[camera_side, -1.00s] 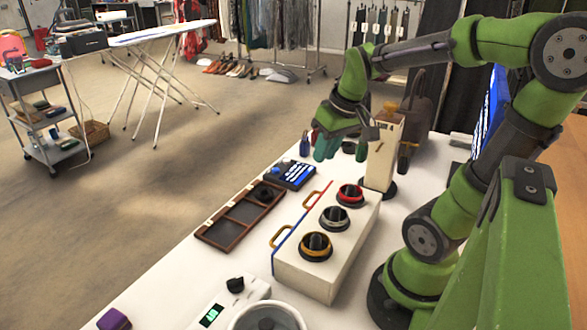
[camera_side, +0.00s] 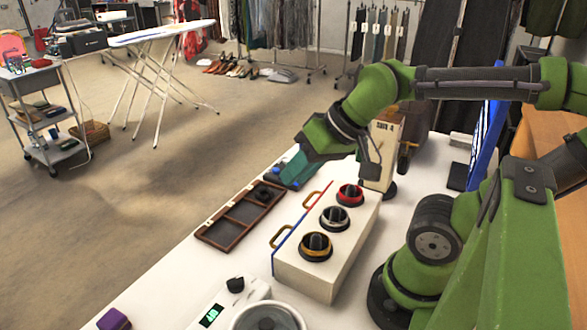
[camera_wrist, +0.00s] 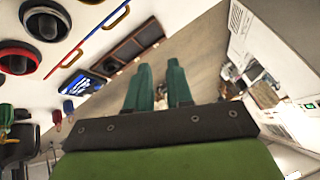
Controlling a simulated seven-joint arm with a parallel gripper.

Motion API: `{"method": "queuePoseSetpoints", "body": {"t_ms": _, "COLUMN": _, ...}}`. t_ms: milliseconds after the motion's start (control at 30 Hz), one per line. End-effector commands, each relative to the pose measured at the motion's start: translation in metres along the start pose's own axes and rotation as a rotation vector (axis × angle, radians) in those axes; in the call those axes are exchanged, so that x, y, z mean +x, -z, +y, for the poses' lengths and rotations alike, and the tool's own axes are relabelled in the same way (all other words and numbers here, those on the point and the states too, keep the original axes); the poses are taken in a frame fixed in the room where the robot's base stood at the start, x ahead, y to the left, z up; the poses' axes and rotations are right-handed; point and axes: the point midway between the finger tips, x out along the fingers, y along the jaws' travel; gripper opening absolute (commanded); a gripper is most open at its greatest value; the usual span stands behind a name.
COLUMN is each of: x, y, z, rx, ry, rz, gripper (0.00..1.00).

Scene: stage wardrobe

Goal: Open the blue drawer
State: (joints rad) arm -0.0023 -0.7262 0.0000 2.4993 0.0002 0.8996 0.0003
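The white drawer box (camera_side: 322,268) stands on the white table with knobs on top. The blue-edged drawer front (camera_side: 286,247) is on its left side at the near end, with a brass handle (camera_side: 279,237); it looks shut. The red-edged drawer front (camera_side: 319,204) is beside it at the far end, with its own brass handle (camera_side: 312,199). My gripper (camera_side: 284,176) is beyond the box, above the table's left edge, apart from both handles. In the wrist view its two teal fingers (camera_wrist: 158,80) are spread and empty. The blue drawer's handle shows there too (camera_wrist: 115,17).
A brown compartment tray (camera_side: 238,218) lies left of the box, and a dark blue-and-white item (camera_wrist: 83,83) lies by its far end, partly hidden by my gripper. A scale (camera_side: 225,300) stands in front. A cream tower (camera_side: 381,140) stands behind the box.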

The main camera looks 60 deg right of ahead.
Motion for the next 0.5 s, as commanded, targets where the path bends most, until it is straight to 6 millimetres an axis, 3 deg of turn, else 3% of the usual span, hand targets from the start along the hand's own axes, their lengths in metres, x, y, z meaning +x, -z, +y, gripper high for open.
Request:
{"method": "queuePoseSetpoints", "body": {"t_ms": 233, "x": 0.036, "y": 0.026, "z": 0.000, "rx": 0.101, "ry": -0.119, "rz": -0.193, "gripper": 0.21}}
{"method": "queuePoseSetpoints", "body": {"t_ms": 500, "x": 0.080, "y": 0.065, "z": 0.009, "rx": 0.585, "ry": -0.466, "rz": -0.394, "gripper": 0.21}}
